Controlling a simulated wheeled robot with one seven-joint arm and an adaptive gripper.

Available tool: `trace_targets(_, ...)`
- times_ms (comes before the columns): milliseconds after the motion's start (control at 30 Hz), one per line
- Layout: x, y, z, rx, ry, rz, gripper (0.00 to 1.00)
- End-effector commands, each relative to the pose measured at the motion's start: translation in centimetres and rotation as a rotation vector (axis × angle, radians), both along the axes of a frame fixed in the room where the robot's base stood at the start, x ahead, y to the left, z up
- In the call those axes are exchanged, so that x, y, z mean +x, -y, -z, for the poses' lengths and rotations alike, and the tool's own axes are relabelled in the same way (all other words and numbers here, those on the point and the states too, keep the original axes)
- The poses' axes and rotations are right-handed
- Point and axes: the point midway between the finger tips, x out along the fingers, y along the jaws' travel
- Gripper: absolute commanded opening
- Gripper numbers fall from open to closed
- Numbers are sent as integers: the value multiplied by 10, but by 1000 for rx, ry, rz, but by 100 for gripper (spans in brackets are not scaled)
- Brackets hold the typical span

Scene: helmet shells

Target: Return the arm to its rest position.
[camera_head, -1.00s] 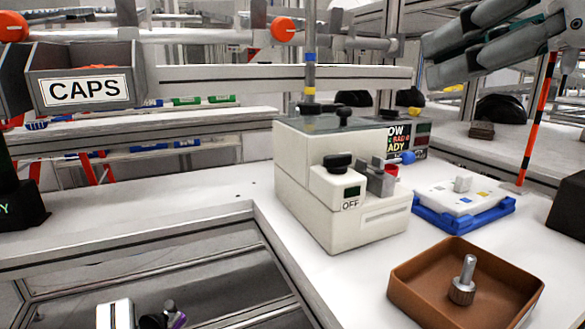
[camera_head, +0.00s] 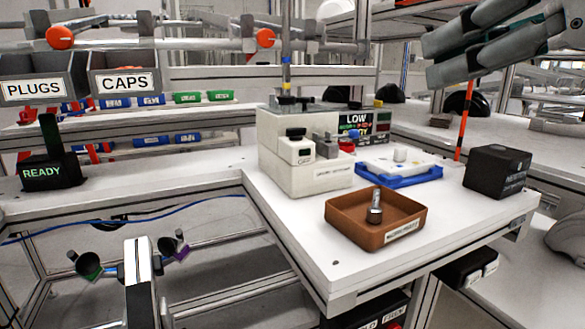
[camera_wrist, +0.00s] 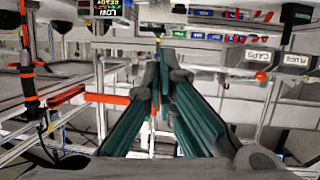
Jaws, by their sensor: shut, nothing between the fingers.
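My gripper (camera_wrist: 158,62) shows in the wrist view, its two grey fingers with teal inner pads running up to the middle. The fingers lie close together with nothing seen between them. It points toward the bench area and is apart from everything on it. The wrist picture is upside down, with the PLUGS and CAPS labels inverted at the right. I cannot tell the arm's full posture from these views.
A cream tester (camera_head: 304,168), a brown tray (camera_head: 350,226) holding a metal knobbed part (camera_head: 375,207), a blue tray (camera_head: 412,179) and a black box (camera_head: 497,170) stand on the white bench. PLUGS (camera_head: 36,90) and CAPS (camera_head: 124,82) bins hang left. An orange-black post (camera_head: 463,125) rises behind.

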Motion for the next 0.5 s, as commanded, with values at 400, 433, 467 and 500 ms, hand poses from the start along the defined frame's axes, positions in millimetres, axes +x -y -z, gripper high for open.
trace_targets(400, 2, 2, 56, -9, -178, 11, 0)
trace_targets(433, 2, 3, 62, -10, -196, 13, 0)
trace_targets(467, 2, 3, 67, -11, -215, 14, 0)
trace_targets(500, 1, 4, 79, -13, -253, 19, 0)
